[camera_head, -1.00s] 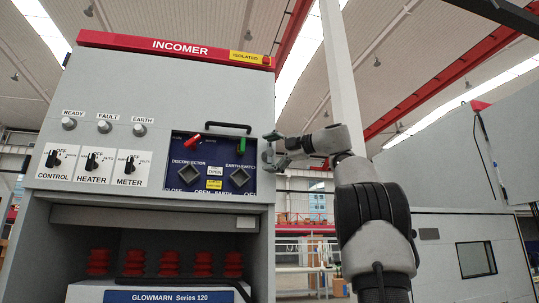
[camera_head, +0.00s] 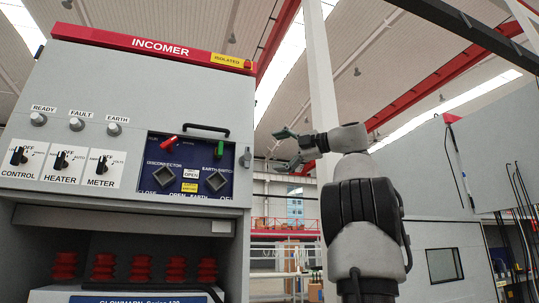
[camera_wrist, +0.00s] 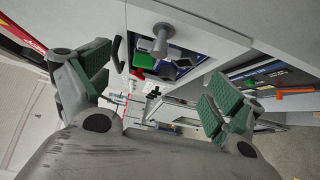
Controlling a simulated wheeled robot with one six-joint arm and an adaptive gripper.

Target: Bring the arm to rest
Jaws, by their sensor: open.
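My gripper (camera_head: 288,148) is open and empty in the head view, raised to the right of the INCOMER cabinet (camera_head: 120,130) and apart from it. Its fingers point left toward the cabinet's side. In the wrist view my gripper (camera_wrist: 150,92) shows two spread fingers with green pads and nothing between them. The blue switch panel (camera_head: 188,165) carries a red handle (camera_head: 168,143), a green handle (camera_head: 219,149) and two dark square sockets. The upper arm stands upright below the gripper, with the forearm bent over to the left.
A grey cabinet (camera_head: 445,215) with a dark window stands at the right. A pale column (camera_head: 322,90) rises behind my arm. Free space lies between the INCOMER cabinet and my arm. In the wrist view a metal knob (camera_wrist: 160,40) and cabinet faces show beyond the fingers.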

